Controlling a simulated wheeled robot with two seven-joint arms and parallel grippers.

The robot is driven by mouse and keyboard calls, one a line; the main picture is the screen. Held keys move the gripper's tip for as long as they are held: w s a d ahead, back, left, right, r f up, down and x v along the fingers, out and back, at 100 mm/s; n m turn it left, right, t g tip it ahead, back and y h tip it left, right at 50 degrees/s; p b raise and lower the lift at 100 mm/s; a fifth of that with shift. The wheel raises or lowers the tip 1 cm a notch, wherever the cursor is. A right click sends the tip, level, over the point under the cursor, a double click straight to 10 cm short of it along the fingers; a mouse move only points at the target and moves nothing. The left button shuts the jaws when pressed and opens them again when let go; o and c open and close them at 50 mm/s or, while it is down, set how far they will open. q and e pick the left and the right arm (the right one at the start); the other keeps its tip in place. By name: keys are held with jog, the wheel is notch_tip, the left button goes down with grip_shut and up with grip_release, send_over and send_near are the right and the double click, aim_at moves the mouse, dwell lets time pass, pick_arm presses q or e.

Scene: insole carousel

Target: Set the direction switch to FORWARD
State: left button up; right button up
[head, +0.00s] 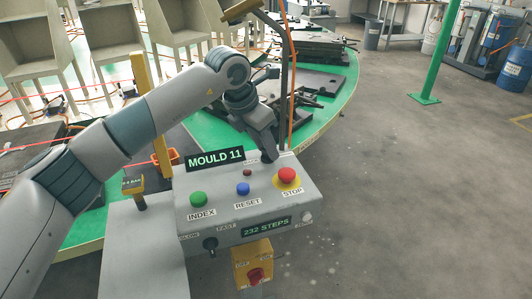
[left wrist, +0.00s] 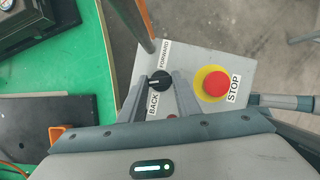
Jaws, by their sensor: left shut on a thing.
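The direction switch (left wrist: 160,80) is a black knob on the grey control box (head: 235,212), between the FORWARD label (left wrist: 164,54) and the BACK label (left wrist: 153,106) in the left wrist view. My left gripper (head: 270,157) reaches down to the back of the box top. Its fingers (left wrist: 162,86) straddle the knob in the left wrist view and are shut on it. A pale mark shows on the knob, but I cannot tell clearly which setting it points to. In the head view the gripper hides the knob. My right gripper is in neither view.
The red STOP button (head: 287,175) on its yellow ring is close to the fingers. A green INDEX button (head: 198,198), a blue RESET button (head: 243,188) and a speed knob (head: 210,244) are on the box. A thin post and orange cable rise behind it.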

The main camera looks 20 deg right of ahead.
pick_arm(q)
jog(key=shift+w+f+m+g+b, duration=0.15)
jog(key=shift+m+g+b, duration=0.35)
jog(key=shift+m, duration=0.4)
jog(key=shift+m+b, duration=0.3)
jog(key=shift+m, duration=0.6)
jog(key=shift+r+m+g, duration=0.25)
jog(key=shift+m+g, duration=0.35)
jog(key=shift+m, duration=0.2)
jog(key=shift+w+m+g, duration=0.1)
jog(key=shift+m+g, duration=0.2)
jog(key=shift+m, duration=0.5)
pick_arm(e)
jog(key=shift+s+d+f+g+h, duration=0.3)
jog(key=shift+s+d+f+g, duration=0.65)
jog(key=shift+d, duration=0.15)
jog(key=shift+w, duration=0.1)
pick_arm(q)
jog(key=o, duration=1)
jog(key=shift+o, duration=0.2)
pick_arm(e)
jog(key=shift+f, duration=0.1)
